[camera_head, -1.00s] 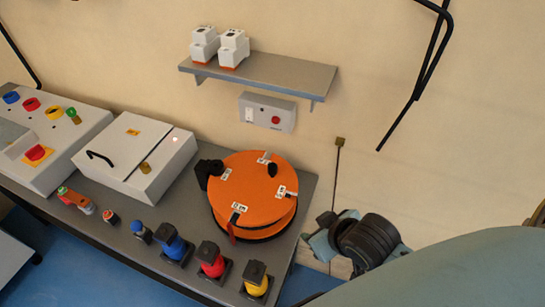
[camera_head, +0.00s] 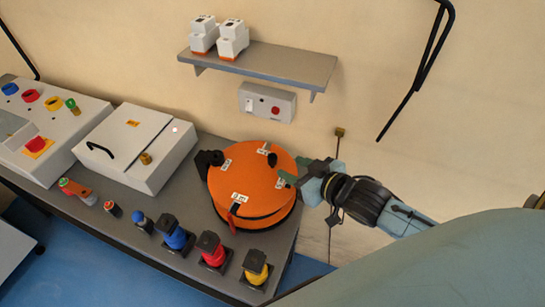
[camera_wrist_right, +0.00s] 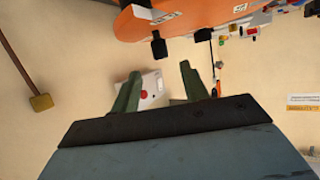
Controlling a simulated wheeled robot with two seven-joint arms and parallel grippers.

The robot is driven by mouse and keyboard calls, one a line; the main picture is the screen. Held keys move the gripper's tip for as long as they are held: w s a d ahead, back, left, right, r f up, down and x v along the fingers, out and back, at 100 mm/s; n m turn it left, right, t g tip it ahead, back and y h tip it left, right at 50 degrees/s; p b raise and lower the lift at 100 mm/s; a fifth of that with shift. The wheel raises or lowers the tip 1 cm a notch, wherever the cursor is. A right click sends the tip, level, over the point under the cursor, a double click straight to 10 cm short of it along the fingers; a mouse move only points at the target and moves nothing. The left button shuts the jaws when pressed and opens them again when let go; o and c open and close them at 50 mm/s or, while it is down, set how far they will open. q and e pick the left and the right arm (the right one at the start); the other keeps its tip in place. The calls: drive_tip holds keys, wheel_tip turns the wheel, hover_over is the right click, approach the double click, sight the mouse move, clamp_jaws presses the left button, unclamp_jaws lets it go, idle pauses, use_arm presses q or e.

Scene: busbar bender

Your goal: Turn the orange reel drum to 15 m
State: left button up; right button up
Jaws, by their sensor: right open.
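The orange reel drum (camera_head: 250,180) lies flat on the bench, with white labels and an upright black knob (camera_head: 272,159) on its top. A red mark (camera_head: 232,217) shows at its front edge; the label text is too small to read. My right gripper (camera_head: 291,176) is at the drum's right edge, close to the knob; I cannot tell whether it touches. In the right wrist view the fingers (camera_wrist_right: 160,90) are apart with nothing between them, and the drum (camera_wrist_right: 185,14) and a black knob (camera_wrist_right: 159,46) show above them. My left gripper is not in view.
Blue (camera_head: 174,234), red (camera_head: 212,250) and yellow (camera_head: 256,268) capped parts stand along the bench's front edge. A white box (camera_head: 135,150) is left of the drum. A wall shelf (camera_head: 270,65) and switch box (camera_head: 267,103) are behind it.

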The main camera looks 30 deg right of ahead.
sight(276, 160)
drive_tip(key=x, duration=0.9)
drive_tip(key=shift+s, duration=0.1)
clamp_jaws()
